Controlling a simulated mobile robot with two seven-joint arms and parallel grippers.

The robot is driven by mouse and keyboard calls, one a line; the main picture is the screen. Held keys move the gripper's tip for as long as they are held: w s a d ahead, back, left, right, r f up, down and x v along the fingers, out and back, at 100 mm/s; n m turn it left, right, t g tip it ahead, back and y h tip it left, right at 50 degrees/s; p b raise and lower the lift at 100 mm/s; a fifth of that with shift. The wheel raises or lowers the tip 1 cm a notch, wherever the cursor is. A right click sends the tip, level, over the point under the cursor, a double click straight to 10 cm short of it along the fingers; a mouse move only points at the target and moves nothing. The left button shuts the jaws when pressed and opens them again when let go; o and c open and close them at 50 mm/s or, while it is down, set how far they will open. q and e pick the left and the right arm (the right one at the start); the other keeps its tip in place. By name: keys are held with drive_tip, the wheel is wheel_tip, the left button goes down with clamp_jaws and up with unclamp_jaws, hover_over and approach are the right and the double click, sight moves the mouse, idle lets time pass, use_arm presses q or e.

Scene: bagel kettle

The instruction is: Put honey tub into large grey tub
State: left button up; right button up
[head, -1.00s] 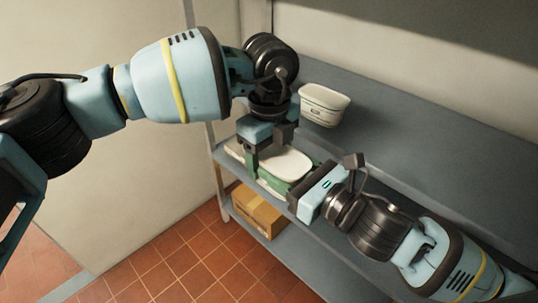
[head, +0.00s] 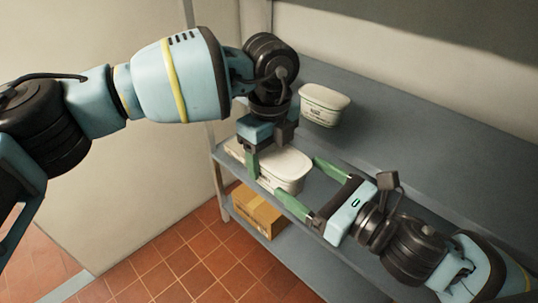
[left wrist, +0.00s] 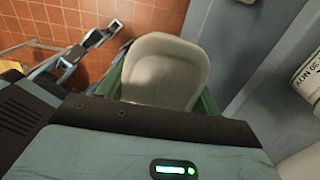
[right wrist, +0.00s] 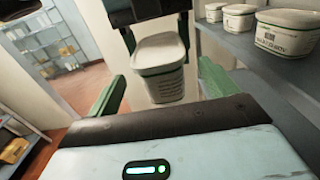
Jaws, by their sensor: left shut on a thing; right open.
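A white tub with a green band (head: 288,170) is held in my left gripper (head: 270,163), which points down and is shut on it. It also shows in the left wrist view (left wrist: 166,68), lid facing the camera, between the green fingers. In the right wrist view the same tub (right wrist: 160,72) hangs upright, but its label is too small to read. My right gripper (head: 300,180) is open and empty, its fingers spread to the right of the tub. I cannot make out a large grey tub in any view.
Another white tub (head: 324,105) stands on the upper grey shelf (head: 390,135). The right wrist view shows several tubs there, including a labelled one (right wrist: 286,32). A cardboard box (head: 258,210) sits on the lower shelf. The upper shelf's right part is bare.

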drive_tip(key=shift+v, duration=1.05)
drive_tip(key=s+d+f+m+g+h, duration=0.1)
drive_tip(key=d+f+m+h, duration=0.15)
drive_tip(key=f+m, duration=0.8)
drive_tip(key=s+d+f+m+h, duration=0.1)
drive_tip(key=d+f+m+h, duration=0.15)
drive_tip(key=f+m, duration=0.85)
drive_tip(key=s+d+f+m+g+h, duration=0.1)
drive_tip(key=s+d+f+m+h, duration=0.1)
drive_tip(key=s+f+m, duration=0.4)
drive_tip(key=s+d+f+m+g+h, duration=0.2)
drive_tip(key=s+f+m, duration=0.5)
drive_tip(key=f+m, duration=0.3)
drive_tip(key=m, duration=0.4)
drive_tip(key=shift+f+h, duration=0.3)
drive_tip(key=shift+h, duration=0.1)
drive_tip(key=shift+d, duration=0.1)
